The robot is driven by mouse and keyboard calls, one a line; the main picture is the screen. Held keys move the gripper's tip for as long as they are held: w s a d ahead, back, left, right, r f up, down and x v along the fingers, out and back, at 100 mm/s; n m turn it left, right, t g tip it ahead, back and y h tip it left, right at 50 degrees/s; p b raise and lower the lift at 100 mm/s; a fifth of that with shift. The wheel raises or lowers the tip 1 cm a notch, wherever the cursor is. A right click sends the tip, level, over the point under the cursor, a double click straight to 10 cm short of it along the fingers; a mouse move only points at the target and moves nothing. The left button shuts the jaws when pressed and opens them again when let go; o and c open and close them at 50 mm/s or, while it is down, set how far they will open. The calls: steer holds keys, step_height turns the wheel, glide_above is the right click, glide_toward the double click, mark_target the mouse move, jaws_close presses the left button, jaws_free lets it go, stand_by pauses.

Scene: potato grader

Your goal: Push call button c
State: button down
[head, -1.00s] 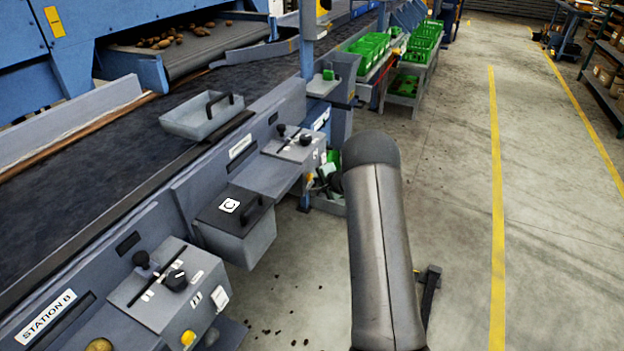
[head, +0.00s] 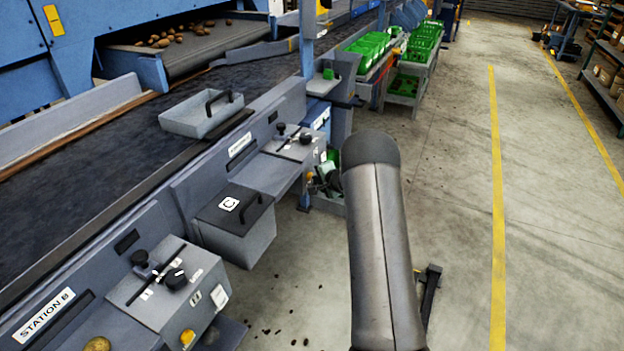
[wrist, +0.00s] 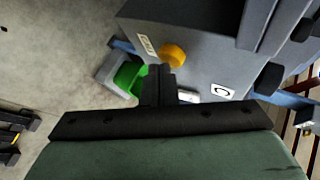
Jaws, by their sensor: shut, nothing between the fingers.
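In the wrist view a round yellow-orange button (wrist: 173,54) sits on the face of a grey control box (wrist: 205,45). A small white label with unclear lettering lies beside it, and a white label with a C-like mark (wrist: 223,90) is on the same box. My gripper (wrist: 160,75) is shut and empty, its dark fingertips just below the button in the picture. I cannot tell whether they touch it. In the head view the far control box (head: 293,143) has a small orange spot under it, partly lost in clutter; my gripper is not visible there.
The Station B box (head: 165,285) with its own yellow button (head: 187,337) is nearer. A grey bin (head: 240,240) with a C-marked lid hangs between the boxes. Green crates (head: 370,45) stand beyond. A green-and-grey container (wrist: 120,75) is near my fingers.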

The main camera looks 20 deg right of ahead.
steer(key=shift+w+a+b, duration=0.25)
steer(key=shift+b, duration=0.05)
steer(key=shift+s+d+f+b, duration=0.1)
steer(key=shift+s+d+b, duration=0.1)
steer(key=shift+b, duration=0.5)
steer(key=shift+s, duration=0.1)
steer(key=shift+d, duration=0.1)
steer(key=s+d+b, duration=0.3)
steer(key=s+d, duration=0.1)
steer(key=shift+s, duration=0.2)
stand_by(0.4)
steer(key=shift+d, duration=0.1)
